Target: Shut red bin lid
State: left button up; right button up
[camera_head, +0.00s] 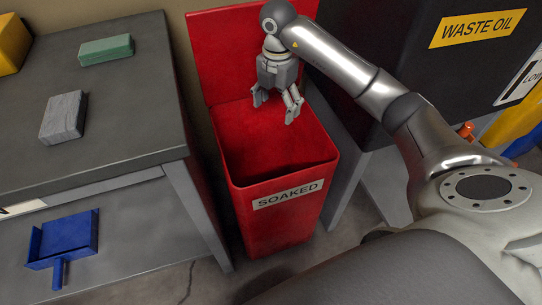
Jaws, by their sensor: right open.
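The red bin (276,225) stands on the floor between the grey workbench and the dark cabinet, with a "SOAKED" label (288,194) on its front. Its red lid (222,55) stands up, tilted back at the rear, so the bin's mouth is open and its inside shows. My right gripper (275,107) hangs over the bin's opening, in front of the raised lid, with its fingers apart and nothing between them. The arm covers the upper right part of the lid. My left gripper is not in view.
The grey workbench (120,130) at the left carries a green block (106,49), a grey block (63,117) and a yellow object (12,42). A blue dustpan (66,240) is below. The dark "WASTE OIL" container (400,30) stands close right of the bin.

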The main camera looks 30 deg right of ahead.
aim_at(226, 42)
jog(key=k, duration=1)
